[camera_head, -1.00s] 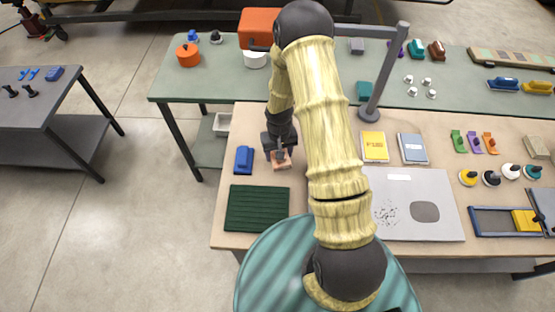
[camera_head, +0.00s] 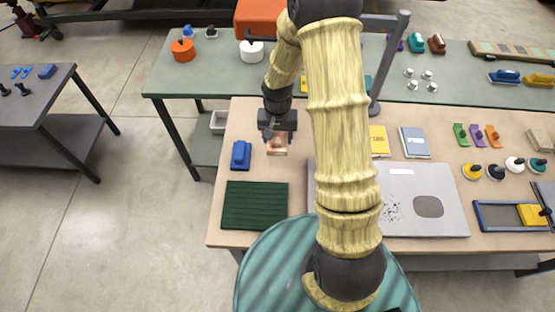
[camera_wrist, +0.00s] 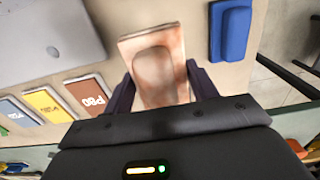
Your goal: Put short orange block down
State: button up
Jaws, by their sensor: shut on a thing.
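My gripper (camera_head: 277,132) is shut on a pale orange block (camera_head: 277,146) over the wooden table (camera_head: 232,130), left of my arm. In the wrist view the block (camera_wrist: 157,62) sits between the two dark fingers of my gripper (camera_wrist: 160,85); it is flat with a raised rounded middle. Whether its underside touches the table cannot be told. A blue block (camera_head: 241,155) lies on the table just left of it in the head view; it also shows at the upper right of the wrist view (camera_wrist: 231,30).
A dark green ribbed mat (camera_head: 256,205) lies in front of the blue block. A grey board (camera_head: 450,205) lies right of my arm. Yellow (camera_head: 378,140) and blue-grey (camera_head: 414,143) sheets lie behind it. Bare wood surrounds the held block.

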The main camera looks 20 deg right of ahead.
jog(key=p, duration=0.1)
send_over(278, 160)
jog(key=shift+w+a+f, duration=0.1)
jog(key=shift+w+f, duration=0.05)
jog(key=shift+f, duration=2.75)
jog(key=shift+f, duration=0.1)
jog(key=shift+f+p, duration=0.7)
jog(key=shift+f, duration=1.25)
jog(key=shift+f, duration=0.3)
jog(key=o, duration=1)
